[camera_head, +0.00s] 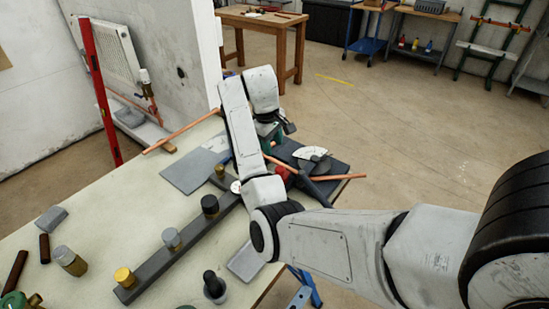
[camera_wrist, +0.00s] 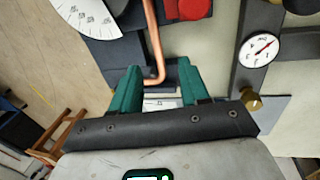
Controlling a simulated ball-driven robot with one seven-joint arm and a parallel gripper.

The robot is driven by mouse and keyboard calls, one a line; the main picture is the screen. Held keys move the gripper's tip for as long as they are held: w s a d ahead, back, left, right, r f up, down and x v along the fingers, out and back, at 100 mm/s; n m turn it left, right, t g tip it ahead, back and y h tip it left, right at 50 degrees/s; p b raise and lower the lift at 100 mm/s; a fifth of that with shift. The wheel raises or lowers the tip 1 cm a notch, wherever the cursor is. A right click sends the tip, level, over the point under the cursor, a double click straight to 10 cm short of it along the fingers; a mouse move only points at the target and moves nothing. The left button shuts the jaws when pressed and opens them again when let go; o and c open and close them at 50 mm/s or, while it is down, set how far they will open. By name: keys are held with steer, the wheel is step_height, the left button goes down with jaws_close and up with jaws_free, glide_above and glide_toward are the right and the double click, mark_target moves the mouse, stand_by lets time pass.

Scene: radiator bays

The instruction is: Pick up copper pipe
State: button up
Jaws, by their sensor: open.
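A copper pipe (camera_wrist: 154,42) runs down the wrist view and ends in a short bend to the left between my fingertips. My gripper (camera_wrist: 157,82) has its two green fingers apart, one on each side of that bend; I cannot tell whether either touches it. In the head view my gripper (camera_head: 269,136) is over the dark bending tool at the table's far edge, partly hidden by my arm. Copper pipe (camera_head: 340,177) shows to its right. Another copper length (camera_head: 183,130) lies to its left, and I cannot tell whether they join.
The bending tool carries a white angle scale (camera_head: 311,153) and a red part (camera_wrist: 190,8). A dark bar with fittings and a gauge (camera_wrist: 260,48) lies beside it. A grey plate (camera_head: 193,170) is on the pale table (camera_head: 95,225). A red level (camera_head: 99,90) stands at the wall.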

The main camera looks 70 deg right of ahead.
mark_target(275, 162)
steer(key=shift+s+d+f+p, duration=0.15)
steer(key=shift+d+f, duration=0.15)
steer(key=shift+f, duration=0.85)
steer(key=shift+w+d+f+p, duration=0.1)
steer(key=shift+d+f+p, duration=0.15)
steer(key=shift+f, duration=0.9)
steer(key=shift+s+d+f+p, duration=0.1)
steer(key=shift+d+f, duration=0.25)
steer(key=shift+f, duration=0.8)
jaws_close()
